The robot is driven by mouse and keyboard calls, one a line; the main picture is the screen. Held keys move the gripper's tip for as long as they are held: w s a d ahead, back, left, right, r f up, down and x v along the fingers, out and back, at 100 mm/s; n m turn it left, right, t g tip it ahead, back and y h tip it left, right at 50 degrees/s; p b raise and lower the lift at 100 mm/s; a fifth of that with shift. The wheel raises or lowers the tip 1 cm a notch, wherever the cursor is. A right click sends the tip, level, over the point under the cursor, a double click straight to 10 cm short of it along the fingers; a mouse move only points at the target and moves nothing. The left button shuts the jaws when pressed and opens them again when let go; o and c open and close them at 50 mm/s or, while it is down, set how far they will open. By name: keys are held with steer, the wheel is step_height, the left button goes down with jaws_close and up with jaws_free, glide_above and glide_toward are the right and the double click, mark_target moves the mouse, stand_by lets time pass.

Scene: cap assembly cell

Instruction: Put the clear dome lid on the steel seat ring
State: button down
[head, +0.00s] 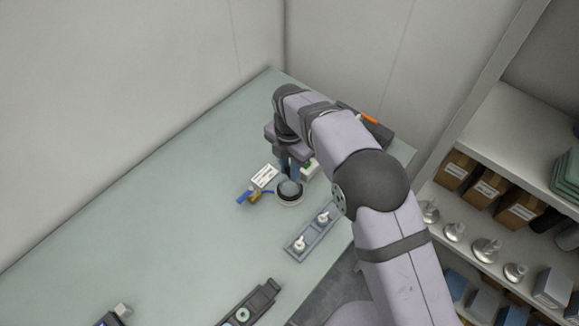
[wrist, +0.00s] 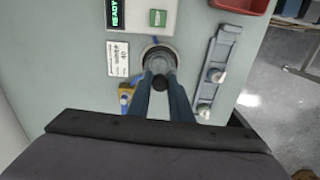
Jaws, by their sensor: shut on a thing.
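The clear dome lid (head: 290,187) is at the steel seat ring (head: 290,199), which looks like a dark round base with a pale rim. In the wrist view the lid (wrist: 157,60) lies within the outline of the ring (wrist: 146,50). My gripper (head: 289,174) points down at the lid, and its two blue-grey fingers (wrist: 161,80) are shut on it. A dark round knob shows between the fingertips. I cannot tell whether the lid touches the ring or is slightly above it. The fingers hide the lid's near side.
A white label card (head: 264,176) and a blue and brass fitting (head: 248,196) lie left of the ring. A grey tray (head: 312,236) with two pale knobbed parts is at front right. A box with a green READY display (wrist: 130,14) stands beyond the ring. The table's left is clear.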

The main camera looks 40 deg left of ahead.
steer(key=shift+f, duration=0.65)
stand_by(1.2)
steer(key=c, duration=1.5)
jaws_free()
steer(key=shift+r, duration=0.1)
steer(key=shift+r+p, duration=2.2)
steer(key=shift+r, duration=1.2)
